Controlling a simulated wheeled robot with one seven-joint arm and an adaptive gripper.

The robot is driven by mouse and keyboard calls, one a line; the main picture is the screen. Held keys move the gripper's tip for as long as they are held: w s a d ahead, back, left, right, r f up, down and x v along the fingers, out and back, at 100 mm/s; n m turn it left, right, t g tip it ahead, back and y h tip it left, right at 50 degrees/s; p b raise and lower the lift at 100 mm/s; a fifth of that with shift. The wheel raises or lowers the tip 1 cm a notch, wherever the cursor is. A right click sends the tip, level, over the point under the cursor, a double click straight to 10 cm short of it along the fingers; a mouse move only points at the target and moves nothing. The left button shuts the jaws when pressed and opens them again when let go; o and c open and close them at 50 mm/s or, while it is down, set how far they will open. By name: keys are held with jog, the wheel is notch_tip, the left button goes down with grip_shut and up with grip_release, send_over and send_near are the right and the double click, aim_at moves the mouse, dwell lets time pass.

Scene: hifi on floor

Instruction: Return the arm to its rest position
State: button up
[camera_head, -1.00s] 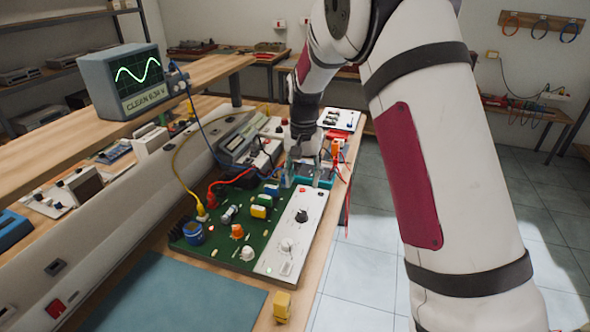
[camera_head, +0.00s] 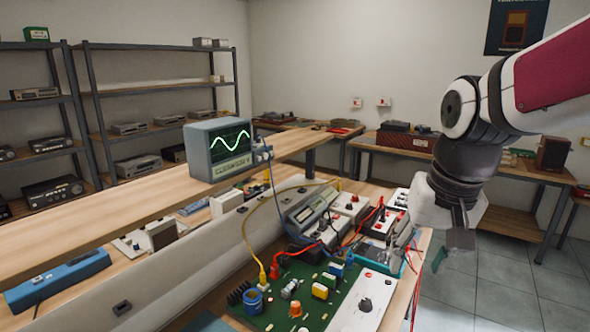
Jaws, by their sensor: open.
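My arm (camera_head: 545,75) enters from the upper right. It is white and grey with a dark red panel. My gripper (camera_head: 450,250) points down beyond the right edge of the bench, above the floor in the picture. It is open; a small teal piece shows beside its fingers, and I cannot tell whether this is a finger pad. The green circuit board (camera_head: 282,312) with coloured parts lies on the bench, left of and below the gripper. A teal-edged tray (camera_head: 411,262) sits at the bench's right edge, just left of the gripper.
An oscilloscope (camera_head: 218,150) with a green wave stands on the upper shelf (camera_head: 130,192). Red and black leads (camera_head: 366,215) run among instruments. Red leads (camera_head: 413,300) hang off the bench edge. Tiled floor (camera_head: 490,285) is free at right. A side table (camera_head: 510,178) stands behind.

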jog(key=s+n+t, duration=0.2)
jog(key=s, duration=1.3)
jog(key=shift+f+h, duration=0.25)
jog(key=shift+h, duration=0.05)
jog(key=shift+d, duration=0.1)
dwell(1.7)
